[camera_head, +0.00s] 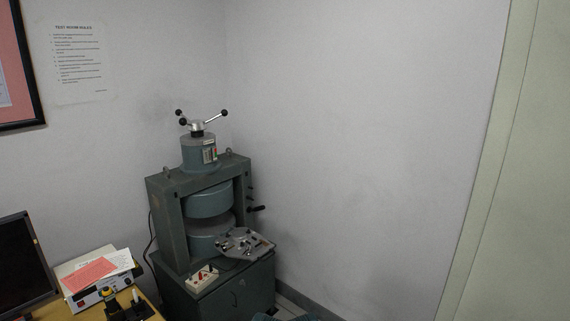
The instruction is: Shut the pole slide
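A grey-green magnet press (168,235) stands in the room corner on a cabinet (235,297). Its upper round pole (209,202) and lower round pole (207,238) face each other with a gap between them. A grey plate with small fittings (245,243) sits at the front right of the lower pole. A black side handle (258,209) sticks out to the right of the frame. A spoked hand wheel with black knobs (197,127) tops the press. I cannot tell which part is the pole slide. Neither of my grippers shows.
A small white box with red parts (202,277) sits on the cabinet's front left. A desk at lower left holds a monitor (22,265), an instrument under papers (98,290) and black items (128,306). A pale door or panel (525,190) stands at the right.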

